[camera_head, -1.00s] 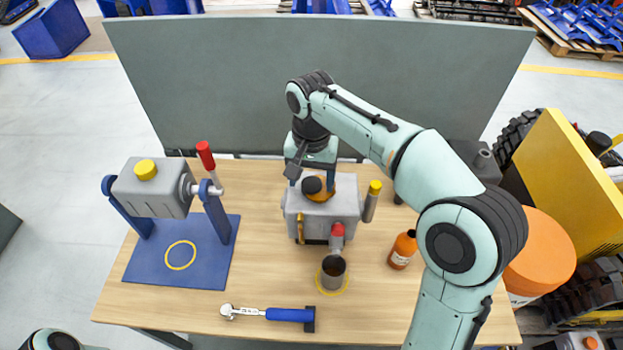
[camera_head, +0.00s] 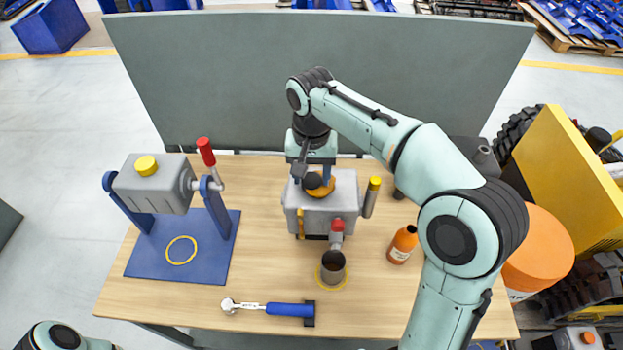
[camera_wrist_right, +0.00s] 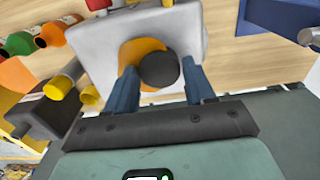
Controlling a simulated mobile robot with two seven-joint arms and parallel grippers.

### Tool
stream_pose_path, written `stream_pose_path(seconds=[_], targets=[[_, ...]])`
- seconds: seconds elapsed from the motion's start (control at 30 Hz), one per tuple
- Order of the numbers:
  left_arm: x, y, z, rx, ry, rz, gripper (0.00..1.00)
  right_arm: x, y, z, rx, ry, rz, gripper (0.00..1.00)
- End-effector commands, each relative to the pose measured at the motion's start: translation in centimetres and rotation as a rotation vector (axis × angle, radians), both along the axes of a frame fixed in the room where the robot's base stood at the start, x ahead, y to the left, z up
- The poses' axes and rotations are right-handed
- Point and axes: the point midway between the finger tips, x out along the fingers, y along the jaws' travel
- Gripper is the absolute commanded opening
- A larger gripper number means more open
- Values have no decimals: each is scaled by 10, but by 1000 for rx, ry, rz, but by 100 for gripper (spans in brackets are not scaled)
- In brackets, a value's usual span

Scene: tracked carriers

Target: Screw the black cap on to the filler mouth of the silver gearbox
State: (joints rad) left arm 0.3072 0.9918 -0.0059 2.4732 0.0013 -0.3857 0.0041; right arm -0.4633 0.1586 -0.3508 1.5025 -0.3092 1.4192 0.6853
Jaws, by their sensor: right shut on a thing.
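The silver gearbox (camera_head: 342,205) stands at the middle of the bench, with an orange collar (camera_head: 322,190) on its top around the filler mouth. The black cap (camera_head: 312,180) is over this collar and also shows in the right wrist view (camera_wrist_right: 159,70). My right gripper (camera_head: 313,179) points down from above, its two blue fingers on either side of the cap, shut on it. In the wrist view the cap covers the mouth. I cannot tell how far it is seated. My left gripper is out of view; only part of my left arm shows at the bottom left.
A second grey gearbox (camera_head: 155,188) with a yellow cap hangs in a blue stand at left. A blue-handled wrench (camera_head: 290,310) lies at the front. A grey panel (camera_head: 200,80) closes the back.

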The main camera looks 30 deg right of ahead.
Motion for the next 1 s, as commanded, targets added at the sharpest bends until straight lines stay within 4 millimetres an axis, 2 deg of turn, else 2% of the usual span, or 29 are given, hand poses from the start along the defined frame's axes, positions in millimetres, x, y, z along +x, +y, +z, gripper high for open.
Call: stream_pose_path(seconds=[0.17, 0.6, 0.73, 1.0], targets=[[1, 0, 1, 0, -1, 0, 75, 0, 0, 0, 0, 2, -123, 24], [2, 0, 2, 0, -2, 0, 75, -1, 1, 0, 1, 3, -772, 24], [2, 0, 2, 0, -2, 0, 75, 0, 1, 0, 2, 3, -846, 24], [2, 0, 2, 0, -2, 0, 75, 0, 1, 0, 2, 3, -854, 24]])
